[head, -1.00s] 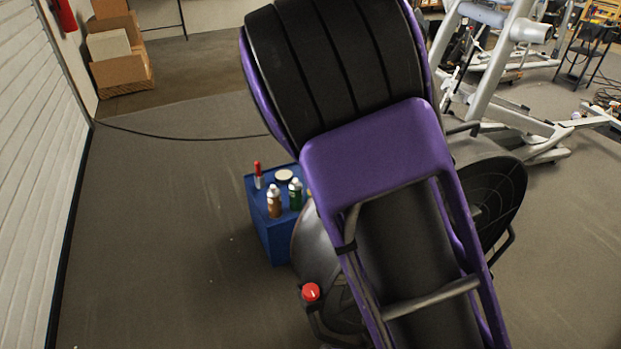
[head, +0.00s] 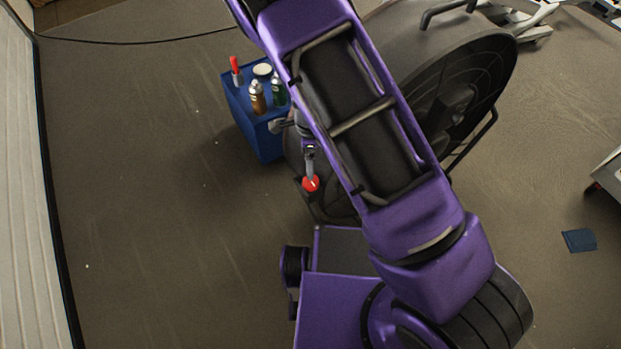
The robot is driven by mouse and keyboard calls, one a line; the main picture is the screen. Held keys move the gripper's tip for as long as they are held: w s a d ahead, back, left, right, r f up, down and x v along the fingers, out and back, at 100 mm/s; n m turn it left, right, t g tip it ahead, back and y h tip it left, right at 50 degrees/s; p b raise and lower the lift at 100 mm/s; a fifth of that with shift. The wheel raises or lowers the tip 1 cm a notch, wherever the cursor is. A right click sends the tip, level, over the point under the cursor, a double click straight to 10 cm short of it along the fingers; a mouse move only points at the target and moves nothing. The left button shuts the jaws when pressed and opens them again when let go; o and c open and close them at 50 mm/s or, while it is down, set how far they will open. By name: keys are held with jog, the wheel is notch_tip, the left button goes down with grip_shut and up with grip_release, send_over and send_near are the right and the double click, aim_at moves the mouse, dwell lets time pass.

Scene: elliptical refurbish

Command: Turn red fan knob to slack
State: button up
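The red fan knob (head: 311,184) shows in the head view, low on the left side of the black drum fan (head: 462,95). My purple arm crosses in front of the fan and hides much of it. A grey finger-like part, which looks like part of my gripper (head: 310,158), reaches down to the knob's upper edge. It seems at or very near the knob, but I cannot tell whether it touches. Another grey part shows a little up and left of it. The rest of the gripper is hidden behind my arm, so its opening is unclear.
A blue box (head: 262,138) stands just left of the fan with a red-capped bottle (head: 236,72), a brown bottle (head: 257,97), a green bottle (head: 279,90) and a round tin (head: 262,71) on top. A dark blue cloth (head: 579,240) lies at right. Floor at left is clear.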

aim_at(311, 183)
notch_tip(311, 183, down, 11)
jog(key=shift+r+b, duration=0.15)
jog(key=shift+b, duration=0.55)
jog(key=c, duration=1.4)
